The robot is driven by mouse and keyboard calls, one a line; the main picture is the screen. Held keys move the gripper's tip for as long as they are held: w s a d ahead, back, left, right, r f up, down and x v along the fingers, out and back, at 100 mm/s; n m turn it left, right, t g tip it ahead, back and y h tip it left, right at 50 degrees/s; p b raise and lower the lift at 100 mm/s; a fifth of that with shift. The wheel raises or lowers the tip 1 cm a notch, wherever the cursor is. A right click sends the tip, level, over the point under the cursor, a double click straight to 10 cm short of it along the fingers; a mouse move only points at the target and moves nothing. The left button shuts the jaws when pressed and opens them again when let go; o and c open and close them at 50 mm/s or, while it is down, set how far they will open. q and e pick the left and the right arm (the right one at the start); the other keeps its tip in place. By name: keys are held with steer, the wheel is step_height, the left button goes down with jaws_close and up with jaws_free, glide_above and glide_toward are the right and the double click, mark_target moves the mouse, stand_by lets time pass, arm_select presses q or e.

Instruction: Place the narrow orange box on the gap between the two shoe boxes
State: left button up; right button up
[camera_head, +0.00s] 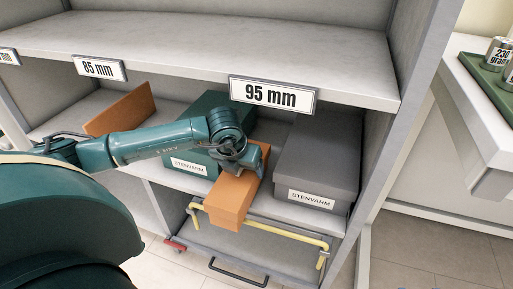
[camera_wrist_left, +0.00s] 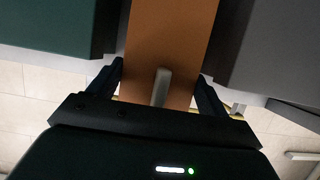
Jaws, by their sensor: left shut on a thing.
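The narrow orange box (camera_head: 232,198) is between the green shoe box (camera_head: 192,161) and the grey shoe box (camera_head: 318,165) in the head view. Its near end sticks out past the shelf's front edge. My left gripper (camera_head: 240,160) is shut on it from above. In the left wrist view the orange box (camera_wrist_left: 172,40) runs between the fingers of my left gripper (camera_wrist_left: 160,85), with the green box (camera_wrist_left: 60,25) on the left and the grey box (camera_wrist_left: 275,50) on the right. Whether the orange box touches the shelf is hidden. My right gripper is not in view.
The upper shelf (camera_head: 200,45) with its "95 mm" label (camera_head: 272,94) hangs over the boxes. A brown divider (camera_head: 122,110) stands at the left. A yellow rail (camera_head: 290,232) runs below the shelf front. A white table (camera_head: 470,85) with cans is at the right.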

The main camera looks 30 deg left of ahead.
arm_select(q)
steer(key=w, duration=0.2)
steer(key=w+a, duration=0.1)
steer(key=w, duration=0.2)
steer(key=w+a+b, duration=0.1)
steer(key=w, duration=0.2)
steer(key=shift+w, duration=0.2)
steer(key=w, duration=0.2)
steer(key=w+f+b, duration=0.1)
steer(key=shift+a, duration=0.4)
steer(key=shift+f, duration=0.25)
steer(key=o, duration=1.2)
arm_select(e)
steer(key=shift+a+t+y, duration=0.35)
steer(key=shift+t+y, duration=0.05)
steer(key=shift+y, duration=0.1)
